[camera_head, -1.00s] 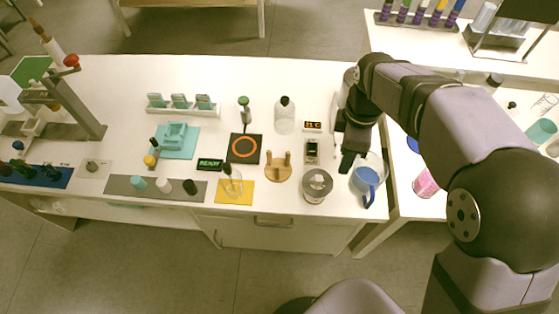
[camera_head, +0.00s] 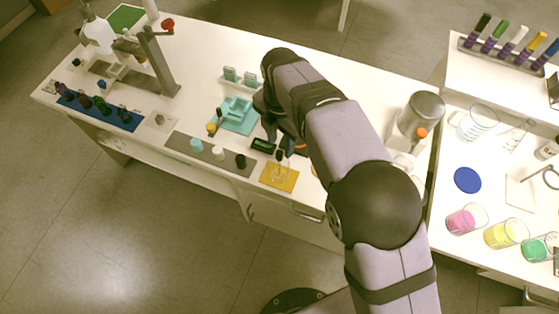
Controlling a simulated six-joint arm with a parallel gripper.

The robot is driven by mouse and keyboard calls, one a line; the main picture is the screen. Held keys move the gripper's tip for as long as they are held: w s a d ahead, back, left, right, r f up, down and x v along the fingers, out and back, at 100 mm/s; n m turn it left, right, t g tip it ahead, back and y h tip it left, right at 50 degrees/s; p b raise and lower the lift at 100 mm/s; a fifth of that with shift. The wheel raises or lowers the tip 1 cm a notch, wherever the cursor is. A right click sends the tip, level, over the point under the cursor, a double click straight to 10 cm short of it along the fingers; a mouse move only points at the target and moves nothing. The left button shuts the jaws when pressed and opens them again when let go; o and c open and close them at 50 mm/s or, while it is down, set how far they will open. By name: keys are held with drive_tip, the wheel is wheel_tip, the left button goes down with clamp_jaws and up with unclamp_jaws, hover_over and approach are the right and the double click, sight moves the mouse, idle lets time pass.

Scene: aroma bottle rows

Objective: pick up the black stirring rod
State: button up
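A small glass beaker (camera_head: 279,174) stands on a yellow mat (camera_head: 290,186) near the front edge of the table. A short dark tip (camera_head: 281,154) shows at the beaker's rim; it looks like the top of the black stirring rod, but it is too small to be certain. My gripper (camera_head: 285,138) is just behind and above the beaker, pointing down near the dark tip. My arm partly covers it, and its fingers are too dark and small to tell whether they are open or shut. I cannot tell whether it touches the rod.
A grey mat (camera_head: 178,147) with small teal, white and black pieces lies left of the beaker. A black display (camera_head: 263,145) with green lettering and a teal stand (camera_head: 238,113) are close to the gripper. My arm hides the table's middle. Coloured beakers stand on the right table.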

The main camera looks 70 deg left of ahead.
sight(279, 153)
drive_tip(key=shift+s+f+p, duration=0.2)
drive_tip(key=shift+f+p, duration=1.2)
drive_tip(key=shift+f, duration=1.35)
clamp_jaws()
